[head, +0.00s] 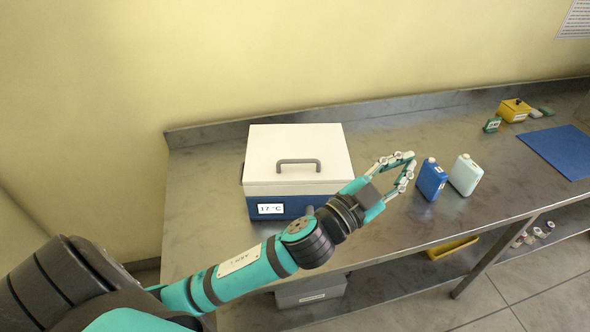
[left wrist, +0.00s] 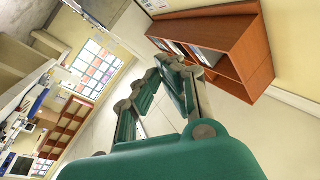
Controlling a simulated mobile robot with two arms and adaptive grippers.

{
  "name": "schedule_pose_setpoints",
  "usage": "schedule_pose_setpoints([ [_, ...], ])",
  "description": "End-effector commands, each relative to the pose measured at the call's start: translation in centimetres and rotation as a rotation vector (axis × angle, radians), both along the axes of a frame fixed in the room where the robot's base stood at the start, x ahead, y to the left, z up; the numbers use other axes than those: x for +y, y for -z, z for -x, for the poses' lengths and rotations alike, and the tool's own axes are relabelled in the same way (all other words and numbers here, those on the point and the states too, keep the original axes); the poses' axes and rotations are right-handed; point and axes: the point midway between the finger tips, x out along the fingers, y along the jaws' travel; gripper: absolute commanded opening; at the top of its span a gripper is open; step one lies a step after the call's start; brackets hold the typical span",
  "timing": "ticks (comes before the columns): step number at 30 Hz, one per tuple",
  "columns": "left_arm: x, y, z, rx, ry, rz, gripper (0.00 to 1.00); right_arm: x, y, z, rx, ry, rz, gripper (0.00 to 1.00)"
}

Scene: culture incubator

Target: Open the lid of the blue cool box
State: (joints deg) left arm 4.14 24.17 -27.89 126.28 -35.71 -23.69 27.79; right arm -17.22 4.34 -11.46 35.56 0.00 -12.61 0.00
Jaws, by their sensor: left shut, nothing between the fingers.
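The blue cool box (head: 290,206) stands on the steel bench in the head view, with a display reading 17 °C on its front. Its white lid (head: 262,150) is down on the box and carries a grey handle (head: 298,162). My left gripper (head: 409,157) is shut and empty, to the right of the box and above the bench. My left forearm crosses in front of the box's lower right corner. The left wrist view shows the left gripper's fingers (left wrist: 166,62) but not the box. My right gripper is not in view.
On the steel bench (head: 215,165), a blue bottle (head: 431,181) and a pale bottle (head: 466,175) stand near the left gripper. A yellow box (head: 514,110) and a blue mat (head: 562,150) lie farther right. The bench left of the cool box is clear.

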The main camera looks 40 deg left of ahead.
Motion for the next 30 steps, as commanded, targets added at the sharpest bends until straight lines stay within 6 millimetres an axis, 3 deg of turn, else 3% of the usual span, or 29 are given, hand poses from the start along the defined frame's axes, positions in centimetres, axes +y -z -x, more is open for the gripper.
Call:
schedule_pose_setpoints([
  [1, -2.5, -3.5, 0.5, -0.148, 0.114, -0.057, 0.00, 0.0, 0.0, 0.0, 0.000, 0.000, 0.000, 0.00],
  [2, -4.1, -5.1, 1.3, -0.227, 0.188, -0.094, 0.00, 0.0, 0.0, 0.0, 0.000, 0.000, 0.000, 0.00],
  [3, -6.2, -6.7, 2.5, -0.321, 0.291, -0.150, 0.00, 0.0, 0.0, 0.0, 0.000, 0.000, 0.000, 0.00],
  [5, -9.0, -7.9, 4.6, -0.441, 0.451, -0.255, 0.00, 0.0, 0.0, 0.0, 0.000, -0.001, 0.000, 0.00],
  [7, -11.6, -7.6, 7.1, -0.538, 0.638, -0.407, 0.00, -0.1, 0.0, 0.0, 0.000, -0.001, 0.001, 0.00],
  [9, -12.9, -5.8, 9.1, -0.587, 0.815, -0.588, 0.00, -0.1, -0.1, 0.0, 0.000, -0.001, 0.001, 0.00],
  [12, -12.3, -1.3, 10.3, -0.561, 1.031, -0.892, 0.00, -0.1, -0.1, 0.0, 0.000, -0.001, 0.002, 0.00],
  [14, -10.3, 1.6, 10.0, -0.491, 1.127, -1.092, 0.00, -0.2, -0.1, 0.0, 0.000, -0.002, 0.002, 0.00],
  [17, -4.4, 5.6, 7.9, -0.280, 1.213, -1.432, 0.00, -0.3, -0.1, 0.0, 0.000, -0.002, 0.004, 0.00],
  [19, 1.1, 7.0, 6.1, -0.079, 1.208, -1.645, 0.00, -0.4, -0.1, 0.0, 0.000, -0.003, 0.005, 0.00],
  [21, 6.8, 7.2, 4.5, 0.138, 1.159, -1.817, 0.00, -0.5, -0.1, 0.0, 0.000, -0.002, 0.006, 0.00],
  [24, 13.8, 6.1, 3.1, 0.415, 1.049, -1.977, 0.00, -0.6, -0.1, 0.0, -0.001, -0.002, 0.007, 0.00],
  [27, 18.4, 4.7, 2.7, 0.610, 0.952, -2.054, 0.00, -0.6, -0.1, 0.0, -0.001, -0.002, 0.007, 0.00],
  [30, 20.7, 4.0, 2.7, 0.708, 0.897, -2.082, 0.00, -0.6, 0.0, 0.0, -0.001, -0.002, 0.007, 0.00],
])
